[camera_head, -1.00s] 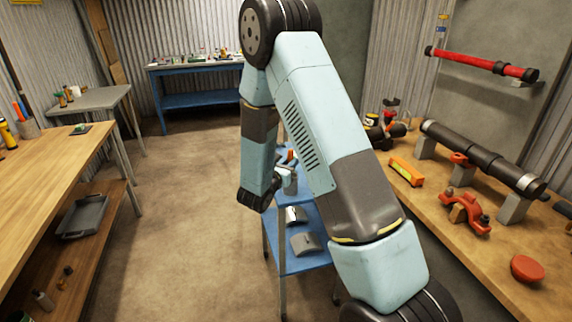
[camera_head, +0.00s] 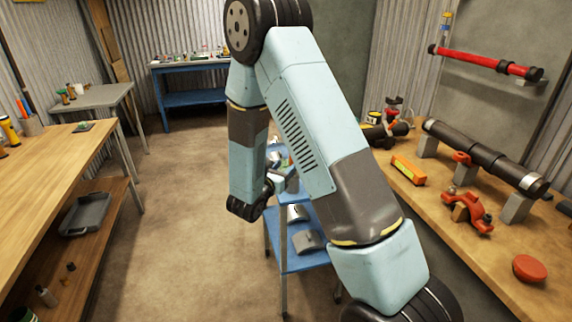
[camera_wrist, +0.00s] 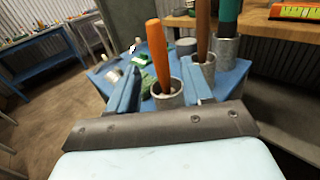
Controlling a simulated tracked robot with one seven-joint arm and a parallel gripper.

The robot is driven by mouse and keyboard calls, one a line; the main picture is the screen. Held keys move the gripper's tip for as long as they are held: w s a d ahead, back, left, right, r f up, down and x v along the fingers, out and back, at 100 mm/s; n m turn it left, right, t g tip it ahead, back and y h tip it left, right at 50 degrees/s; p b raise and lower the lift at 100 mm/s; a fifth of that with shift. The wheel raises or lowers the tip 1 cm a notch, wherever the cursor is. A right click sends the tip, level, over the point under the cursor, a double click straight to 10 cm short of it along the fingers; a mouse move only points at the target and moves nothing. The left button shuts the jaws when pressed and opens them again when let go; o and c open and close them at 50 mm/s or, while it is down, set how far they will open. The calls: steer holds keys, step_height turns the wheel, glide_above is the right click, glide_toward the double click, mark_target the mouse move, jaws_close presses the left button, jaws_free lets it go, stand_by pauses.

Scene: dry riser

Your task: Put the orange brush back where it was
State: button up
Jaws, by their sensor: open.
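The orange brush (camera_wrist: 158,55) stands nearly upright in the wrist view. Its lower end is inside a grey cup (camera_wrist: 168,98) on the blue trolley top (camera_wrist: 238,76). My gripper (camera_wrist: 159,72) is open, with one blue finger on each side of the handle and a visible gap on both sides. The brush's bristles are not visible. Behind it to the right, a brown handle (camera_wrist: 203,30) stands in a second cup (camera_wrist: 201,72), and a dark green handle (camera_wrist: 229,14) stands in a third (camera_wrist: 226,48). In the head view my arm largely hides the trolley top.
Small items, including a green one (camera_wrist: 139,60), lie on the trolley beyond the left finger. The trolley's lower blue shelf (camera_head: 302,262) holds grey objects. A workbench (camera_head: 500,262) with a clamped pipe (camera_head: 480,155) stands right. Open floor (camera_head: 185,230) lies to the left.

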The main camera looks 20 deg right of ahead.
steer(key=v, duration=0.6)
steer(key=s+d+r+m+g+y, duration=0.1)
steer(key=s+d+r+m+g, duration=1.1)
steer(key=s+d+r+m, duration=0.3)
steer(key=s+a+r+m+t+y, duration=0.2)
steer(key=s+a+r+m+y, duration=0.2)
steer(key=s+m+y, duration=0.1)
steer(key=s+a+r+m+t+y, duration=0.2)
steer(key=s+a+r+m+y, duration=0.2)
steer(key=s+r+m+y, duration=0.1)
steer(key=s+m+y, duration=0.1)
steer(key=s+m, duration=0.1)
steer(key=s, duration=0.1)
steer(key=shift+s+r+t, duration=0.25)
steer(key=shift+r+t, duration=0.05)
steer(key=shift+t, duration=0.1)
